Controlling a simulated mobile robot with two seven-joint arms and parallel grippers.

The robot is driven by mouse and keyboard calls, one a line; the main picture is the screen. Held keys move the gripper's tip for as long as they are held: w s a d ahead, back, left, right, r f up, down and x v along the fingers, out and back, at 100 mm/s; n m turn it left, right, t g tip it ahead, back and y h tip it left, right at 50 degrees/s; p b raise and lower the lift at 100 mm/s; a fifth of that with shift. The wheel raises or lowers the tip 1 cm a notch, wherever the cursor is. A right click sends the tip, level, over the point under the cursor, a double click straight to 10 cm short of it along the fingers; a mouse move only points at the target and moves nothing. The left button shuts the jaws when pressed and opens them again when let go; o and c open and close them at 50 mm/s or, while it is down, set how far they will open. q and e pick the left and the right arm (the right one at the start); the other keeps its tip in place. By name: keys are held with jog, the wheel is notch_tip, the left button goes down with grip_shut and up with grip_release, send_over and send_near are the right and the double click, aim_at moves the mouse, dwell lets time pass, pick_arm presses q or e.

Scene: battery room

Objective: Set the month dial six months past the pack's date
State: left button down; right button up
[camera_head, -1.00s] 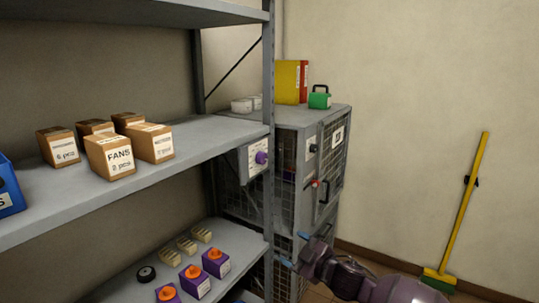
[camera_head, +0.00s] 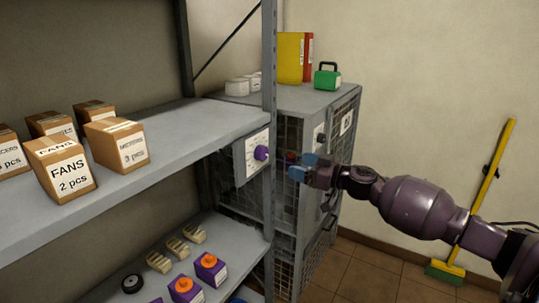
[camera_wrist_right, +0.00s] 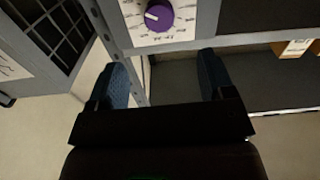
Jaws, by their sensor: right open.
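The month dial has a purple knob (camera_head: 261,153) on a white plate (camera_head: 252,146) at the right end of the middle shelf. In the right wrist view the knob (camera_wrist_right: 159,17) shows at the top, with a white pointer mark aimed left; the print around it is too small to read. My right gripper (camera_head: 303,166) is to the right of the knob, apart from it. In the wrist view its two blue fingers (camera_wrist_right: 163,72) are spread with nothing between them. I cannot make out a pack with a readable date. My left gripper is not in view.
The shelf post (camera_head: 269,120) stands beside the dial. A mesh cabinet (camera_head: 300,98) is behind it. Cardboard boxes (camera_head: 60,168) sit on the middle shelf; purple boxes with orange tops (camera_head: 210,268) are on the lower shelf. A yellow broom (camera_head: 485,190) leans at the right wall.

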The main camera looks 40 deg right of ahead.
aim_at(265, 156)
jog(key=shift+m, duration=0.3)
jog(key=shift+b+x, duration=0.7)
jog(key=shift+x, duration=4.75)
jog(key=shift+d+f, duration=0.1)
jog(key=c, duration=0.9)
